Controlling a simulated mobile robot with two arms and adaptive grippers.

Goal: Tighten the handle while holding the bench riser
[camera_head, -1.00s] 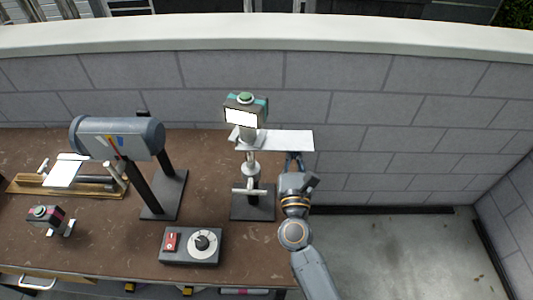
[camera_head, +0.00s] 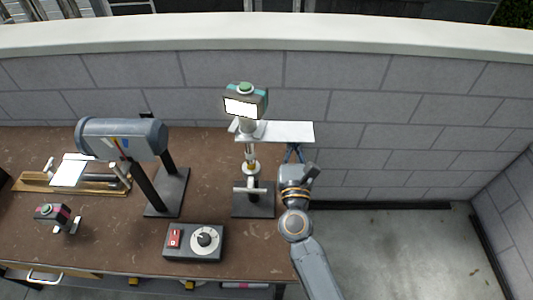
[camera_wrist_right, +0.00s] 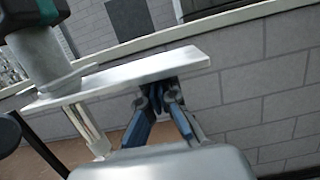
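The bench riser stands on a dark base (camera_head: 254,209) at the table's right end. Its flat light top plate (camera_head: 285,131) sits on a column and carries a small boxed device with a bright screen (camera_head: 240,107). A pale T-shaped handle (camera_head: 250,190) crosses the column low down. My right gripper (camera_head: 292,147) is at the plate's right part, from below. In the right wrist view its two blue fingers (camera_wrist_right: 158,98) converge, with dark tips at the plate's underside (camera_wrist_right: 130,76). Whether they grip the plate is unclear. My left gripper is not in view.
A grey drum on a black stand (camera_head: 122,139) is left of the riser. A control box with a red switch and dial (camera_head: 194,243) sits in front. A small pink-and-black device (camera_head: 52,213) is far left. A block wall (camera_head: 400,120) runs behind. Right of the table is open floor.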

